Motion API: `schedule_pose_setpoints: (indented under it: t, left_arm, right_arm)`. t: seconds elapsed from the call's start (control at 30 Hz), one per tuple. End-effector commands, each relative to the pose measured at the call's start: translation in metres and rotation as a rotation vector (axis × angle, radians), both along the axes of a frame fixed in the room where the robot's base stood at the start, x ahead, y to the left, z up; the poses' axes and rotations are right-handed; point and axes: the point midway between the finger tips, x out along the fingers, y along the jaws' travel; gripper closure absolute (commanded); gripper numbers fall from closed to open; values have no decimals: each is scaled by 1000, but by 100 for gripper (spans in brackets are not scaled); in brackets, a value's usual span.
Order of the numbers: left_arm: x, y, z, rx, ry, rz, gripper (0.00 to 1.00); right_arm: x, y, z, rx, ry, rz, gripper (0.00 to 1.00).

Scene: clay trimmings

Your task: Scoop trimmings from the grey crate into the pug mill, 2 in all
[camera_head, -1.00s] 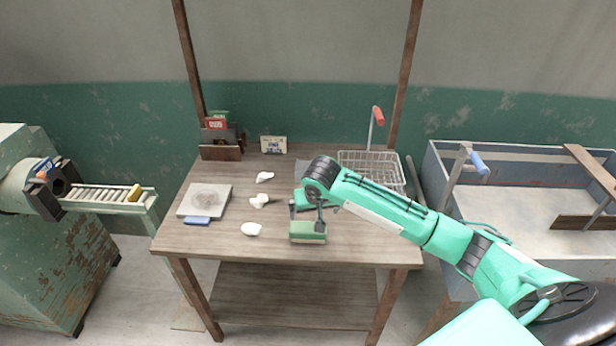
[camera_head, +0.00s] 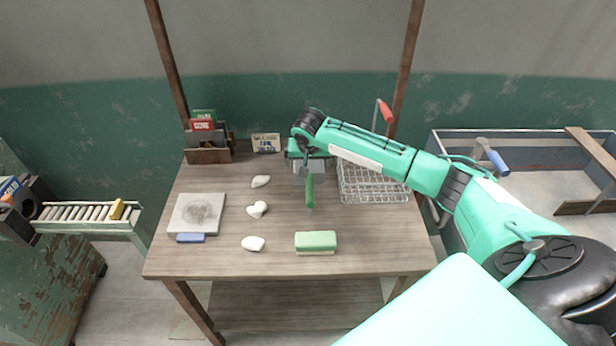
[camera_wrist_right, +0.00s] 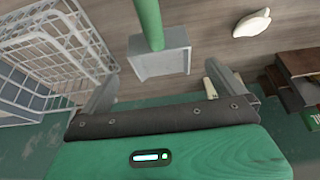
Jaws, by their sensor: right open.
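A scoop with a green handle (camera_head: 310,192) and a grey pan is on or just above the table, under my right gripper (camera_head: 307,165). In the right wrist view the scoop's grey pan (camera_wrist_right: 160,62) shows ahead of my fingers, its handle running to the top edge. My right gripper (camera_wrist_right: 163,88) is open, its fingers apart and not closed on the scoop. The pug mill (camera_head: 50,260) is the worn green machine at the far left. A large grey open box (camera_head: 530,165), possibly the grey crate, stands at the right; no trimmings can be made out in it. My left gripper is not in view.
A wire basket (camera_head: 375,190) with a red-handled tool stands right of the gripper. A green block (camera_head: 316,242), several white lumps (camera_head: 257,209) and a grey slab (camera_head: 197,212) lie on the table (camera_head: 220,262). A wooden rack (camera_head: 208,155) stands at the back left.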

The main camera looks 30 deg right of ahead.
Motion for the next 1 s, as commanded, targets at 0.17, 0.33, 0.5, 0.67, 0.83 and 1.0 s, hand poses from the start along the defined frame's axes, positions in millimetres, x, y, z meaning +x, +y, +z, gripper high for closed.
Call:
schedule_pose_setpoints:
  t: [0.17, 0.33, 0.5, 0.67, 0.83, 1.0]
  left_arm:
    - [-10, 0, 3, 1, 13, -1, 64]
    - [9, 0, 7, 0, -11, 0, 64]
    - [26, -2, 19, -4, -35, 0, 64]
    - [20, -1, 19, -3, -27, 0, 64]
    - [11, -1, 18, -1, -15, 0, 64]
    - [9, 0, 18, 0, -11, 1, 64]
  right_arm:
    - [8, -5, -23, -1, 2, 1, 0]
    - [10, -6, -32, 0, 1, 1, 0]
    - [10, -10, -57, -1, 4, 1, 0]
    - [17, -13, -74, 0, 1, 1, 0]
    - [19, -14, -79, 0, -1, 1, 0]
    - [18, -14, -79, 0, 0, 1, 4]
